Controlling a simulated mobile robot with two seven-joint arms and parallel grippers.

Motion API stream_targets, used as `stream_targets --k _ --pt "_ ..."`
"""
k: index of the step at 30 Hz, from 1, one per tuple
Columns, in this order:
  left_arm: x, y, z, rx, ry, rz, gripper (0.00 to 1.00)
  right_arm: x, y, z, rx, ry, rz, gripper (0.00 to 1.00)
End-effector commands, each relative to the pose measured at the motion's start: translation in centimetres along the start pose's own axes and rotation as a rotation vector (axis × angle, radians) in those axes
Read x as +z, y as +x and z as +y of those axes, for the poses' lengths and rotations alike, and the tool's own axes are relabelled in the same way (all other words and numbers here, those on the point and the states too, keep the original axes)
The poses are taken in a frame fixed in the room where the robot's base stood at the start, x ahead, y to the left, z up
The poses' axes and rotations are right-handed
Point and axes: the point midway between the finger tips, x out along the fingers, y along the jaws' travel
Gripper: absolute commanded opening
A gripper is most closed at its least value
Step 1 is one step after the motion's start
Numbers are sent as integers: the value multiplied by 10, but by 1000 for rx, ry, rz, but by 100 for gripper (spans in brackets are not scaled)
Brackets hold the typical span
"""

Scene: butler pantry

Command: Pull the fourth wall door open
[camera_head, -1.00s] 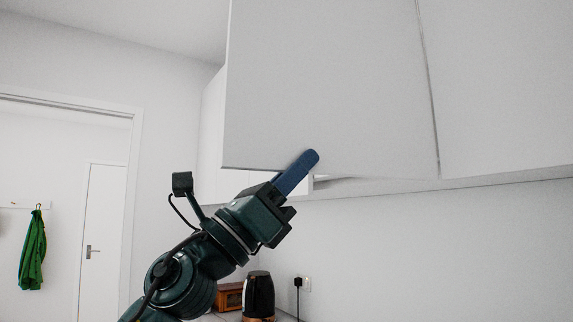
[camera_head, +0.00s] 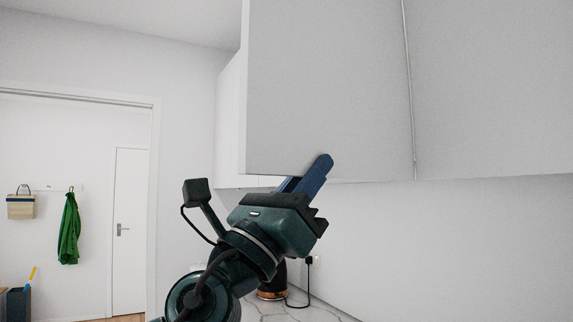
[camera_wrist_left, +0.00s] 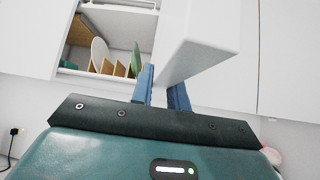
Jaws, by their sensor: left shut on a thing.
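The wall door (camera_head: 330,90) is a plain white panel and stands partly open. It fills the upper middle of the head view and shows edge-on in the left wrist view (camera_wrist_left: 205,40). My left gripper (camera_head: 311,172) is at the door's lower edge, with one blue finger in front of the panel and the other mostly hidden behind it. In the left wrist view my left gripper (camera_wrist_left: 164,88) has its fingers on either side of the door's bottom corner, shut on it. My right gripper is not in view.
The open cabinet shelf (camera_wrist_left: 75,70) holds plates and boards. A closed white door (camera_head: 490,90) adjoins on the right. Below are a dark kettle (camera_head: 272,288) on the marble counter (camera_head: 320,308) and a plug with a cord (camera_head: 309,261). A doorway (camera_head: 155,200) is at left.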

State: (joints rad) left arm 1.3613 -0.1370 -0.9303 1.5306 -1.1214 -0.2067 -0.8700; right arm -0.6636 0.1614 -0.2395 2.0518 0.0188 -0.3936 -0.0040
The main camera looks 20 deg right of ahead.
Motion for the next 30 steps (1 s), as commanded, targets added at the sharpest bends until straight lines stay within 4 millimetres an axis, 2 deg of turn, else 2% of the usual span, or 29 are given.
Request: stream_targets --k 6,18,19,26,30 --pt "-4 4 -7 0 1 2 0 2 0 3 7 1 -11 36" --pt "-6 4 -7 1 1 2 0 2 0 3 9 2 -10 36" --pt "-6 4 -7 1 1 2 19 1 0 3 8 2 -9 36" --pt "-5 4 -7 2 2 1 38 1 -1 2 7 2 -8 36" --pt "-5 4 -7 2 2 0 38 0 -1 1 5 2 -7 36"
